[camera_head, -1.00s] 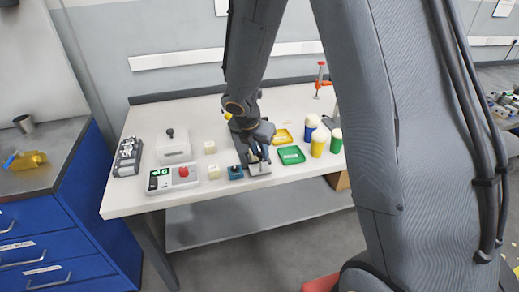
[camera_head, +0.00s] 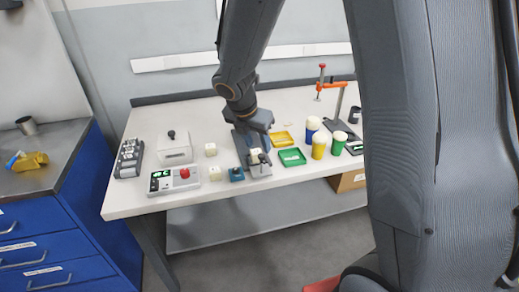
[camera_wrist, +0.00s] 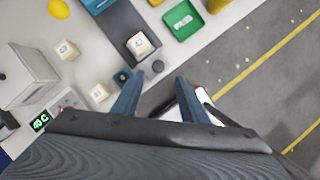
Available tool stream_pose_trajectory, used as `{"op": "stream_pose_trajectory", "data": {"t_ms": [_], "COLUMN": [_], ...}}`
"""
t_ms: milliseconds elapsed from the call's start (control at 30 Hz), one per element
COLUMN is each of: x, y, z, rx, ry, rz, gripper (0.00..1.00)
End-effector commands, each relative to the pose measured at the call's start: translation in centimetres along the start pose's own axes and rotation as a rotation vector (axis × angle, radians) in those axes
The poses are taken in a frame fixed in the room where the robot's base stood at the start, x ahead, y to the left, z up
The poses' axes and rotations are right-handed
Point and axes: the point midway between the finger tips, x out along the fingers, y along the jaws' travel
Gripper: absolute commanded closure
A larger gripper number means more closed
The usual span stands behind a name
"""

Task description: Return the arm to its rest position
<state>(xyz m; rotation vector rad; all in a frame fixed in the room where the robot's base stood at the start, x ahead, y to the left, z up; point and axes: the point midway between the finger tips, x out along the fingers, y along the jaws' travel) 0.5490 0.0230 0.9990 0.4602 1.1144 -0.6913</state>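My gripper (camera_head: 246,142) hangs over the white bench (camera_head: 118,203), above and behind a grey fixture (camera_head: 259,170). In the wrist view, its two blue-grey fingers (camera_wrist: 160,90) stand apart with nothing held between them. A pale cube (camera_head: 254,153) sits in the fixture, apart from the fingers; it also shows in the wrist view (camera_wrist: 139,43). My arm is bent above the bench and crosses the right half of the head view.
Yellow (camera_head: 281,138) and green (camera_head: 292,157) trays, capped containers (camera_head: 319,148) and an orange-handled press (camera_head: 331,86) stand right.

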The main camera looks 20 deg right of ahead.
Motion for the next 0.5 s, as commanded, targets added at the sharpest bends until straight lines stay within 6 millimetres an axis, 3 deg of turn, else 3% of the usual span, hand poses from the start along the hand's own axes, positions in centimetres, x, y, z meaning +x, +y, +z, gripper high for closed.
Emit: {"op": "stream_pose_trajectory", "data": {"t_ms": [200,500], "x": [-1.47,-1.54], "y": [-0.03,-0.07], "z": [-0.04,-0.05], "rx": [0.0,0.003], "ry": [0.0,0.001], "rz": [0.0,-0.001], "gripper": [0.6,0.6]}}
